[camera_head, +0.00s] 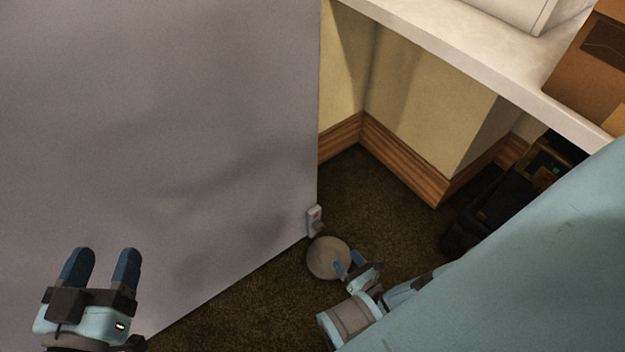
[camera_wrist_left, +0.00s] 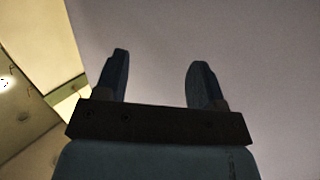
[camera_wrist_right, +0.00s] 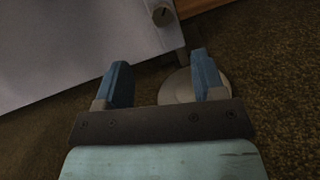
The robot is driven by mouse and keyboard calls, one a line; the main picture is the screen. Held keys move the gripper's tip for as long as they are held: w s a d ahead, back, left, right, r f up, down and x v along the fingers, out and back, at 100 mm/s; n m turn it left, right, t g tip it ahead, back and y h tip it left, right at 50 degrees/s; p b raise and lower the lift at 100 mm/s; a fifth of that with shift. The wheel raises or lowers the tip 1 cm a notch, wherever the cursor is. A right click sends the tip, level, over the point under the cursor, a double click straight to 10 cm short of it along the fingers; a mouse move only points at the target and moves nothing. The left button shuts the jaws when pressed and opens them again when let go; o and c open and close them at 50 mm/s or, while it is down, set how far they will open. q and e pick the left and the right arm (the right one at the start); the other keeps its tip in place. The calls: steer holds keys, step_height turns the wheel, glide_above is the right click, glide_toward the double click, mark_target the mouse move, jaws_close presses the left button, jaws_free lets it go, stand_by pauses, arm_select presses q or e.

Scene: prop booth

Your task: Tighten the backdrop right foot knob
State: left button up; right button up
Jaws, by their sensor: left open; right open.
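The backdrop (camera_head: 170,130) is a large grey panel filling the left of the head view. At its lower right corner is a small pale block with a knob (camera_head: 319,228), above a round grey foot disc (camera_head: 325,262) on the carpet. In the right wrist view, the dark round knob (camera_wrist_right: 162,16) is at the top, beyond the fingers, and the disc (camera_wrist_right: 178,88) is partly hidden by them. My right gripper (camera_head: 348,264) is open and empty over the disc, apart from the knob. My left gripper (camera_head: 103,262) is open and empty in front of the panel.
A white counter (camera_head: 450,40) carries a brown box (camera_head: 590,60) at upper right. A dark case (camera_head: 490,210) stands on the floor below it. A wooden baseboard (camera_head: 405,165) runs along the wall. Carpet (camera_head: 370,200) is clear beyond the disc.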

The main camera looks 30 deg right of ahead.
mark_target(321, 228)
steer(key=w+b, duration=0.1)
steer(key=w, duration=0.3)
steer(key=w+b, duration=0.1)
steer(key=w, duration=0.3)
steer(key=w+f+b, duration=0.1)
steer(key=w, duration=0.4)
steer(key=shift+a, duration=0.25)
arm_select(q)
steer(key=shift+w+a+r+m+t+h, duration=0.1)
steer(key=shift+w+a+m+t+h, duration=0.1)
steer(key=shift+w+m+t+h, duration=0.3)
steer(key=shift+w+a+r+m+t+h, duration=0.1)
steer(key=shift+w+a+m, duration=0.15)
steer(key=shift+m, duration=0.45)
arm_select(e)
steer(key=shift+w+r, duration=0.1)
steer(key=shift+w, duration=0.5)
steer(key=c, duration=0.9)
